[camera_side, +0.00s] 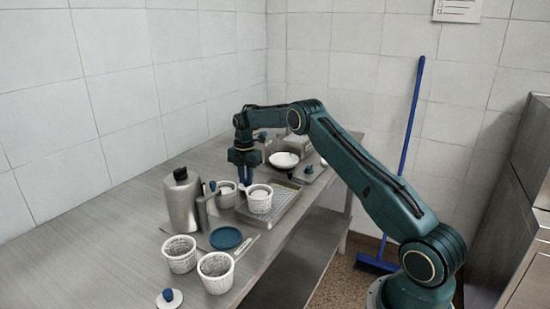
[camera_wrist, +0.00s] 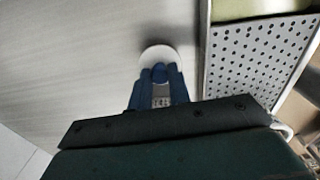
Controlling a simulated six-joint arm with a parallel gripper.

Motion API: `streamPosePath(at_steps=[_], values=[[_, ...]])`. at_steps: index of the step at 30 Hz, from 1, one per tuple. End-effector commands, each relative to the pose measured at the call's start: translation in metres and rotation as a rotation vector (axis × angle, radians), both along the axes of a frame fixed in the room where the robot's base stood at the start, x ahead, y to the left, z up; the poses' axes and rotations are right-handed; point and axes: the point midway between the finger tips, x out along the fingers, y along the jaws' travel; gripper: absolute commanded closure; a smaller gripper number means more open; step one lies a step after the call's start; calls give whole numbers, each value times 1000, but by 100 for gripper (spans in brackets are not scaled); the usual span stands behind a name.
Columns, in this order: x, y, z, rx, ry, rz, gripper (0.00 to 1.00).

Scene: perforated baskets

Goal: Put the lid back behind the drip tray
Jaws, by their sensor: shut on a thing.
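My gripper (camera_side: 245,182) reaches down at the far-left side of the drip tray (camera_side: 287,207). In the wrist view its blue fingers (camera_wrist: 160,88) are shut on the blue knob of a round white lid (camera_wrist: 156,51). The lid is over the grey worktop, just left of the drip tray's edge. The perforated drip tray also shows in the wrist view (camera_wrist: 250,75). In the side view the held lid is mostly hidden behind a white perforated basket (camera_side: 260,204) standing on the tray. I cannot tell whether the lid touches the worktop.
Another white basket (camera_side: 226,200) and a steel flask (camera_side: 184,205) stand left of the tray. Two baskets (camera_side: 179,259) (camera_side: 215,277), a blue disc (camera_side: 226,238) and a blue-knobbed lid (camera_side: 169,299) are nearer. The back-left worktop is clear.

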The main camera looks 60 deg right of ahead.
Motion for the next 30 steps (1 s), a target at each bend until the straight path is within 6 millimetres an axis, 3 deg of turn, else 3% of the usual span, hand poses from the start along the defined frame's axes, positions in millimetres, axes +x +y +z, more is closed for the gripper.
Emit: streamPosePath(at_steps=[30], values=[[0, 0, -8, 0, 0, 0, 100]])
